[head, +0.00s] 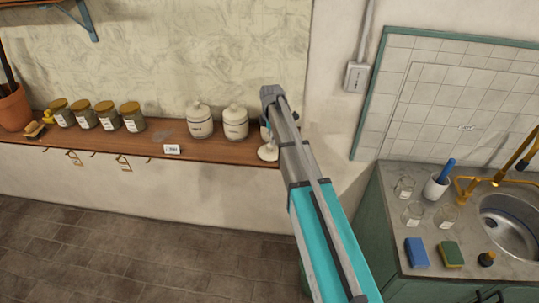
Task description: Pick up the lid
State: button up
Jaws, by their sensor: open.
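Two white lidded jars stand on the wooden shelf, a left jar (200,122) and a right jar (235,123). Each has a knobbed white lid, the left lid (199,107) and the right lid (235,109), seated on top. A small pale rounded object (267,153) lies at the shelf's front right, beside my arm; I cannot tell whether it is a loose lid. My arm reaches up across the middle and covers the shelf's right end. My gripper's fingers are hidden behind the arm, so their distance from the lids does not show.
The shelf (100,143) also holds several labelled jars (106,115), a small white card (172,149) and a terracotta pot (14,108). At right, a counter (390,190) carries glasses, sponges and a sink (510,222). The tiled floor (120,255) before the shelf is clear.

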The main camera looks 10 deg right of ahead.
aim_at(270, 146)
dwell(0.4)
jog(key=shift+w+a+f+b, duration=0.1)
jog(key=shift+a+f+b, duration=0.05)
jog(key=shift+f+b, duration=1.2)
jog(key=shift+w+a+f+b, duration=0.1)
jog(key=shift+f+b, duration=1.15)
jog(key=shift+f, duration=0.05)
grip_shut()
